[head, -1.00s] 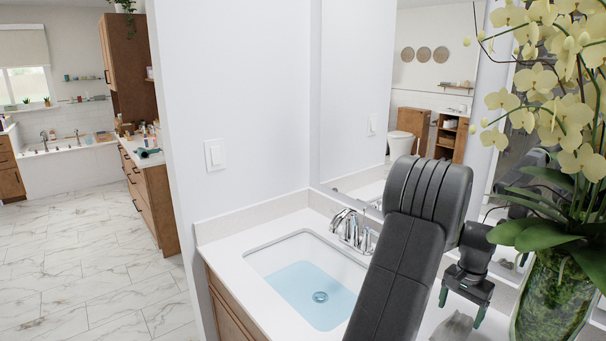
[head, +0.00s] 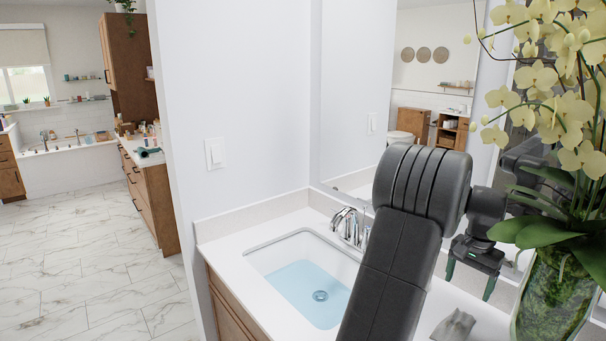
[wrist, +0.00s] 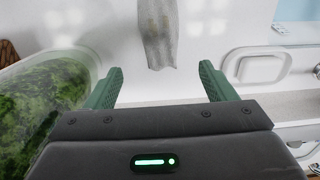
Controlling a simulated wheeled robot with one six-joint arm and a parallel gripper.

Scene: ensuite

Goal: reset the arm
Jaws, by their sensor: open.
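My gripper (head: 469,279) is open and empty, held above the white counter to the right of the sink in the head view. Its two green fingers stand apart in the wrist view (wrist: 160,88). My dark arm crosses the front of the counter and hides part of it. A crumpled grey cloth (head: 454,325) lies on the counter below the gripper. It also shows in the wrist view (wrist: 157,32), beyond and between the fingertips, apart from them.
A glass vase (head: 553,295) with moss and yellow orchids stands close to the right of my gripper. The sink (head: 310,285) holds bluish water, with a chrome faucet (head: 349,226) behind it. A mirror (head: 420,60) backs the counter. Open tiled floor (head: 95,255) lies at left.

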